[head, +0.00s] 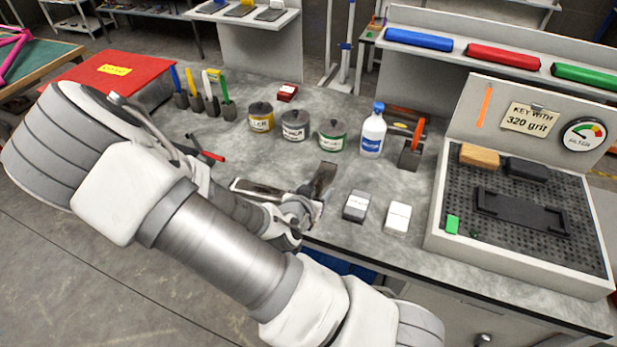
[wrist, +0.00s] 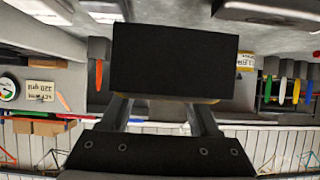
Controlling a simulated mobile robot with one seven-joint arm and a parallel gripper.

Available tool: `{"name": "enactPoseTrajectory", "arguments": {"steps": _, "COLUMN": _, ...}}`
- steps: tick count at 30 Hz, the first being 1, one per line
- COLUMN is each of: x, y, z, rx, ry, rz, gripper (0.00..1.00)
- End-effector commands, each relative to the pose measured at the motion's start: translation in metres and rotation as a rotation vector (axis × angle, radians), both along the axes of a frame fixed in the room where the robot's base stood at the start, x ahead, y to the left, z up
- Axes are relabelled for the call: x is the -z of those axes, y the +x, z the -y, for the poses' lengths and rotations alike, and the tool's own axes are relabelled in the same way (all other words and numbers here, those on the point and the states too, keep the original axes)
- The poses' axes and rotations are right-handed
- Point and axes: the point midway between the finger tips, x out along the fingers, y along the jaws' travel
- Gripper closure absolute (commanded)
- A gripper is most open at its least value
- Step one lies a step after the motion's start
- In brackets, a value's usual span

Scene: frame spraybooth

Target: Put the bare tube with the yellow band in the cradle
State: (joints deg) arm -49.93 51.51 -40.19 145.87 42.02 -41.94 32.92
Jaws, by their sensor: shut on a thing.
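My gripper (wrist: 163,118) is shut on a dark, flat-faced block (wrist: 175,58) that fills the middle of the wrist view. A thin tan edge shows along one side of the block. In the head view my arm reaches over the bench and mostly hides the gripper. A black holder with raised ends (head: 520,214), which may be the cradle, lies empty on the perforated bed at the right. I cannot make out a bare tube with a yellow band in either view.
A tan block (head: 479,156) and a dark block (head: 526,169) lie behind the holder. Lidded pots (head: 295,124), a white bottle (head: 373,132) and an orange-topped stand (head: 411,152) line the bench. Two small boxes (head: 397,218) sit near its front edge.

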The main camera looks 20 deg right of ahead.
Motion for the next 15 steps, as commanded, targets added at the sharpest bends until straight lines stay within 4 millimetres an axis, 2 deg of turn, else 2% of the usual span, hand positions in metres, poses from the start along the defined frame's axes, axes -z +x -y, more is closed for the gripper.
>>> {"name": "enactPoseTrajectory", "arguments": {"steps": 1, "x": -0.004, "y": -0.004, "z": 0.003, "rx": 0.016, "ry": -0.003, "rz": -0.001, "gripper": 1.0}}
{"name": "enactPoseTrajectory", "arguments": {"steps": 5, "x": 0.002, "y": -0.005, "z": 0.007, "rx": 0.034, "ry": -0.004, "rz": 0.002, "gripper": 1.0}}
{"name": "enactPoseTrajectory", "arguments": {"steps": 15, "x": 0.018, "y": 0.013, "z": 0.014, "rx": 0.033, "ry": -0.002, "rz": 0.004, "gripper": 1.0}}
